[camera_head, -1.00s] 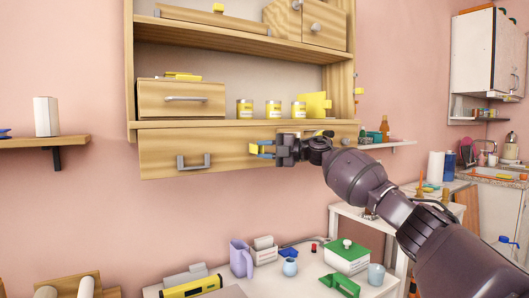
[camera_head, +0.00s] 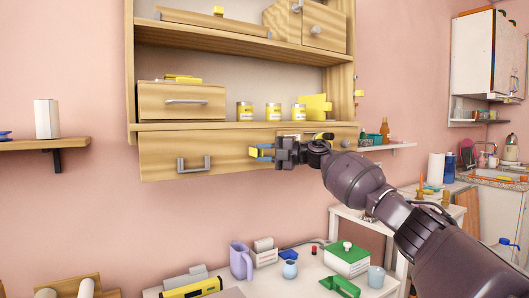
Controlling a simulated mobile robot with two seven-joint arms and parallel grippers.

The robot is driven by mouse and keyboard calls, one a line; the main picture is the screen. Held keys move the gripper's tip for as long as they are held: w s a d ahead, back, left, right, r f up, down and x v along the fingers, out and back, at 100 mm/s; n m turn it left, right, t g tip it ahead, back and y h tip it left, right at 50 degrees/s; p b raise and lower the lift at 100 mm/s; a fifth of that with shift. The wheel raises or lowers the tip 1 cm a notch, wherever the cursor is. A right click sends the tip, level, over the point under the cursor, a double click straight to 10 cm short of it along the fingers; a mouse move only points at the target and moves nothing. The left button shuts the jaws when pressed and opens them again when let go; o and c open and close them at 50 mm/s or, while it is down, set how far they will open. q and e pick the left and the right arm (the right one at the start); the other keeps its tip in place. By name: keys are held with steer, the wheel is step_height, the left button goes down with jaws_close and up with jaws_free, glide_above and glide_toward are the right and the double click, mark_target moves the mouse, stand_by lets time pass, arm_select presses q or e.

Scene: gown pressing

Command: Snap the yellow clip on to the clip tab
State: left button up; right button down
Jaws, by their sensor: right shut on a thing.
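My right gripper (camera_head: 264,153) is in front of the wide lower drawer of the wooden wall shelf, with its fingers pointing left. It is shut on a small yellow clip (camera_head: 253,152), which sticks out to the left at the fingertips. The fingers hide part of the clip. Small yellow pieces show on the right side of the shelf, one higher (camera_head: 359,92) and one lower (camera_head: 362,133). I cannot tell whether either is the clip tab. My left gripper is not in view.
The wooden shelf (camera_head: 130,70) carries several yellow-labelled cans (camera_head: 273,111) and a small drawer box (camera_head: 182,101). Below, a white table holds a purple jug (camera_head: 240,259) and a green-lidded box (camera_head: 347,258).

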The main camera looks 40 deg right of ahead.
stand_by(0.5)
stand_by(0.4)
steer(key=shift+w, duration=0.2)
steer(key=c, duration=0.8)
jaws_free()
